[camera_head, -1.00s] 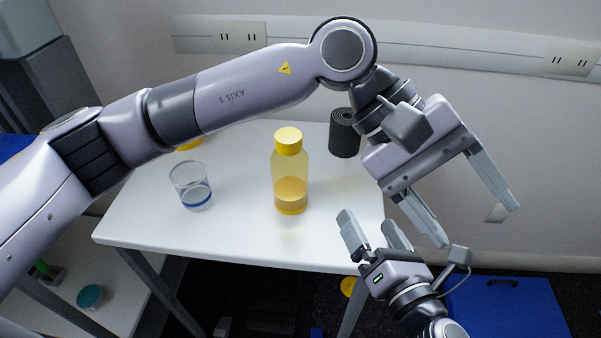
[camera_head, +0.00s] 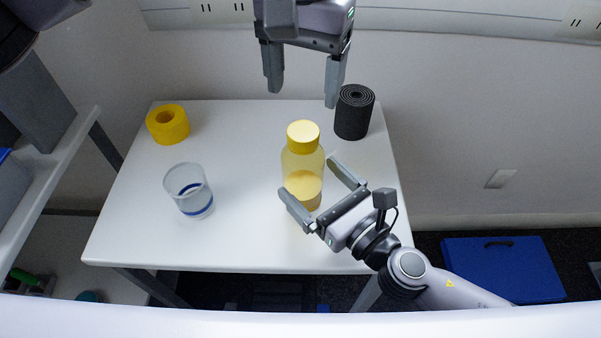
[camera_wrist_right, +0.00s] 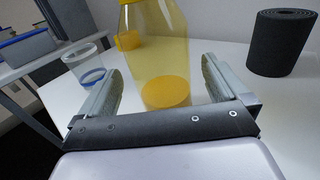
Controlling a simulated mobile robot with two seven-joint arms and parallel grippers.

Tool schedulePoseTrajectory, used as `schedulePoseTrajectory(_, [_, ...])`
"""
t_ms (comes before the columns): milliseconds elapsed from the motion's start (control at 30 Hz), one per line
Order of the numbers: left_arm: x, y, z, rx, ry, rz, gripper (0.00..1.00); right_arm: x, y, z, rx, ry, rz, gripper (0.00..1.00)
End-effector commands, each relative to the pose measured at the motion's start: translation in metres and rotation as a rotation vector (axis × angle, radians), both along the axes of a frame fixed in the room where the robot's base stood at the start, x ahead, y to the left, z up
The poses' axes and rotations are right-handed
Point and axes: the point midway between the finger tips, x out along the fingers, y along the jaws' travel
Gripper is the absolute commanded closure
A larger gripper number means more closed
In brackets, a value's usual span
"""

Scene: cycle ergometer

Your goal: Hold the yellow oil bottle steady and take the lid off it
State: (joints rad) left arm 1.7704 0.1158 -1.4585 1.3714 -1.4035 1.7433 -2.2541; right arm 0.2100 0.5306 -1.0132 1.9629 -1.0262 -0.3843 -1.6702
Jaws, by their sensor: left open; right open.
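The yellow oil bottle (camera_head: 303,178) stands upright on the white table, see-through with oil in its lower part. Its yellow lid (camera_head: 303,136) is on top. My right gripper (camera_head: 320,192) is open, low at the bottle, with one finger on each side; contact cannot be told. My left gripper (camera_head: 302,90) is open and empty, pointing down above and behind the lid in the head view.
On the white table (camera_head: 240,245) stand a clear cup with a blue band (camera_head: 189,191) at left, a yellow tape roll (camera_head: 167,124) at back left and a rolled black mat (camera_head: 354,112) behind the bottle at right. A blue box (camera_head: 502,269) lies on the floor at right.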

Motion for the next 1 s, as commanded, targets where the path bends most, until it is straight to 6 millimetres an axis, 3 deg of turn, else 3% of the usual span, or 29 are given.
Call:
schedulePoseTrajectory(300, [0.0, -0.001, 0.0, -0.003, 0.001, 0.0, 0.3, 0.033, 0.027, 0.0, 0.001, 0.0, 0.0, 0.0])
schedulePoseTrajectory(700, [0.0, -0.001, 0.0, -0.003, 0.002, 0.001, 0.3, 0.039, 0.031, 0.0, 0.001, 0.002, 0.0, 0.0])
schedulePoseTrajectory(1000, [0.0, -0.001, 0.0, -0.003, 0.002, -0.002, 0.3, 0.039, 0.031, 0.0, 0.001, 0.002, -0.001, 0.98])
